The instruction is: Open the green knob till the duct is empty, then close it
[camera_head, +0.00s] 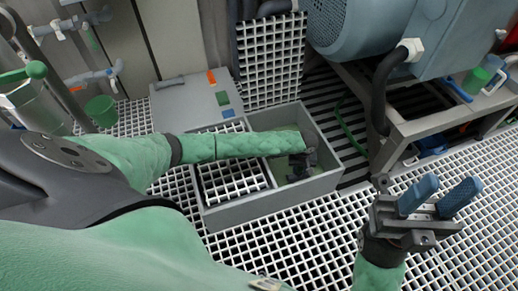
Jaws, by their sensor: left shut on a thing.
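A grey open-topped duct (271,203) is set in the grating floor. Its right part is uncovered and shows murky green at the bottom (278,170). My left arm reaches across it, and my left gripper (304,160) is down inside its right end. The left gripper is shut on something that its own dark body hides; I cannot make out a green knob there. My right gripper (438,197) has two blue fingers spread apart, empty, above the grating at the right.
A grating piece (232,181) covers the duct's left part. A grey panel (190,105) with coloured tags lies behind it. A blue motor (385,35) and a bench (440,125) stand at the upper right. The front grating (300,245) is clear.

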